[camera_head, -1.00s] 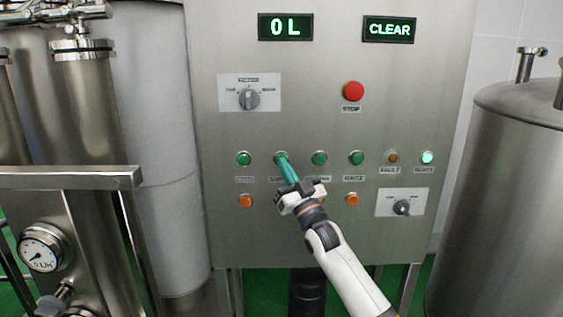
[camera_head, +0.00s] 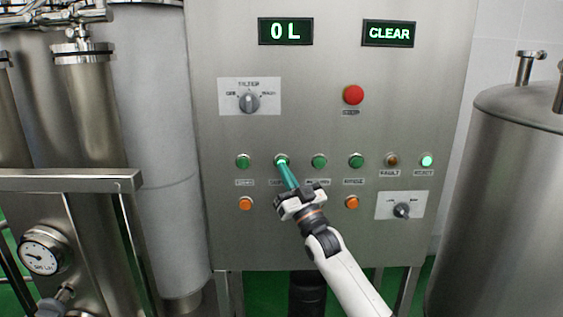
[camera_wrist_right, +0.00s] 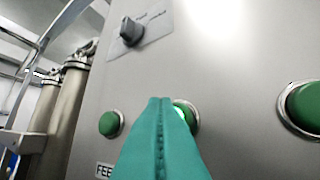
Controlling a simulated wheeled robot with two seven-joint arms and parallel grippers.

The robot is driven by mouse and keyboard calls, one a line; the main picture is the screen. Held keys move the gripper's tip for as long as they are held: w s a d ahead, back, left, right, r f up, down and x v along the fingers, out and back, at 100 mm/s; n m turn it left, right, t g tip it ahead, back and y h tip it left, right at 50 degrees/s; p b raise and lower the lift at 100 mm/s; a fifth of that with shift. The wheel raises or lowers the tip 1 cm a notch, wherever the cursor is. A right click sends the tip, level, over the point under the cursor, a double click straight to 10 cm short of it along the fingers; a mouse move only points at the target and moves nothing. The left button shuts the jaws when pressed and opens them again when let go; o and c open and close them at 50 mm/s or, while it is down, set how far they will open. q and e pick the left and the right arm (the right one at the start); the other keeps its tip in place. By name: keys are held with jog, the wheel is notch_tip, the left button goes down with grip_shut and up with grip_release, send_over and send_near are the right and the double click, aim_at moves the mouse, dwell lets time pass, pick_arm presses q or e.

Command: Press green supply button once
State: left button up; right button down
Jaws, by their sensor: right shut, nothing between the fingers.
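The green supply button (camera_head: 282,160) is second from the left in a row of green buttons on the steel control panel; its label is mostly covered. My right gripper (camera_head: 286,168) is shut, its teal fingers together with the tips at this button. In the right wrist view the shut fingers (camera_wrist_right: 160,105) overlap the button (camera_wrist_right: 186,114), which shows a bright green glow beside the tips. I cannot tell whether the tips press it or only touch it. My left gripper is not in view.
Other green buttons (camera_head: 243,161) (camera_head: 319,161) sit close on both sides. An orange button (camera_head: 246,203) is below, and a red stop button (camera_head: 353,95) is above. Displays read "0 L" (camera_head: 285,31) and "CLEAR" (camera_head: 389,33). A steel tank (camera_head: 505,200) stands at the right.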

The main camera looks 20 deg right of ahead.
jog(key=shift+s, duration=0.15)
jog(key=s+p, duration=0.1)
jog(key=s+a+p, duration=0.1)
jog(key=s, duration=0.2)
jog(key=shift+s+a+p, duration=0.25)
jog(key=shift+s+p, duration=0.15)
jog(key=shift+f, duration=0.1)
dwell(0.5)
